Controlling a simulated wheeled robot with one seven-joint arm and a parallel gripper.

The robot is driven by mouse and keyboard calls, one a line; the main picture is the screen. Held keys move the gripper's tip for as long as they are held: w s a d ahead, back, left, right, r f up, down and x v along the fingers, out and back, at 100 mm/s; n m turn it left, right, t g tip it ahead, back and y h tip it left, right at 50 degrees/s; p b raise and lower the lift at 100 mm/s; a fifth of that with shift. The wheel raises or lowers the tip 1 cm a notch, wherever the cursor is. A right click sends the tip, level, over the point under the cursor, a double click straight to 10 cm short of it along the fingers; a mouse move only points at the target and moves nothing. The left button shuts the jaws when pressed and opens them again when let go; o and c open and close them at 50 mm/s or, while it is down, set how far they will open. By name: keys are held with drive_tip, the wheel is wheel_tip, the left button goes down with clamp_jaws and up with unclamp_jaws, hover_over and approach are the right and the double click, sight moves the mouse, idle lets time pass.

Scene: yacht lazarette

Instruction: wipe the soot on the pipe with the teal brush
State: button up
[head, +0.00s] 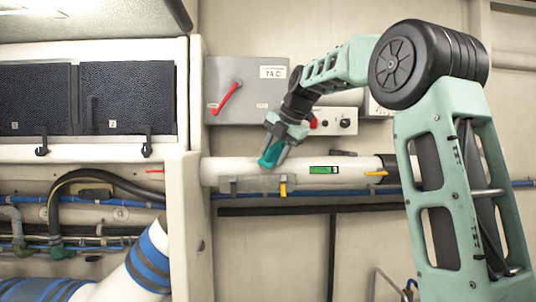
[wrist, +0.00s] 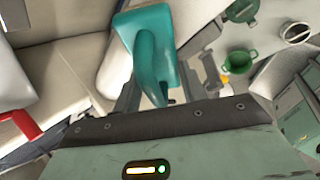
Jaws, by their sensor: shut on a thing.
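The teal brush (head: 270,156) is held in my gripper (head: 280,140), which is shut on it. In the wrist view the brush (wrist: 148,35) shows its flat teal block and curved handle between my gripper's fingers (wrist: 156,92). The white pipe (head: 351,175) runs level along the wall in the head view. The brush is at the pipe's upper edge, left of the green label; I cannot tell whether it touches. A white rounded surface beside the brush in the wrist view may be the pipe. I can make out no soot; the brush and gripper cover part of the pipe.
A grey electrical box (head: 240,88) with a red lever (head: 228,97) is above the pipe. A small control box (head: 336,121) with knobs is right of my gripper. A yellow lever (head: 283,189) hangs below the pipe. A white partition (head: 183,225) stands at the pipe's left end.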

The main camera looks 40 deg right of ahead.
drive_tip(key=shift+w+a, duration=0.3)
drive_tip(key=shift+a, duration=0.15)
drive_tip(key=shift+w+a+f+p, duration=0.1)
drive_tip(key=shift+w+a+p, duration=0.05)
drive_tip(key=shift+w+a, duration=0.65)
drive_tip(key=shift+w+a+f+p, duration=0.15)
drive_tip(key=shift+w+a, duration=0.35)
drive_tip(key=shift+a, duration=0.5)
drive_tip(key=shift+w+a+r+p, duration=0.1)
drive_tip(key=shift+w+a+p, duration=0.15)
drive_tip(key=shift+w+a, duration=0.35)
drive_tip(key=shift+w+a+r+p, duration=0.1)
drive_tip(key=shift+w+a+p, duration=0.2)
drive_tip(key=shift+a, duration=0.5)
drive_tip(key=s+a+r+p, duration=0.1)
drive_tip(key=s+a+r, duration=0.1)
drive_tip(key=s+r, duration=0.1)
drive_tip(key=shift+r, duration=0.8)
drive_tip(key=shift+s+a, duration=0.1)
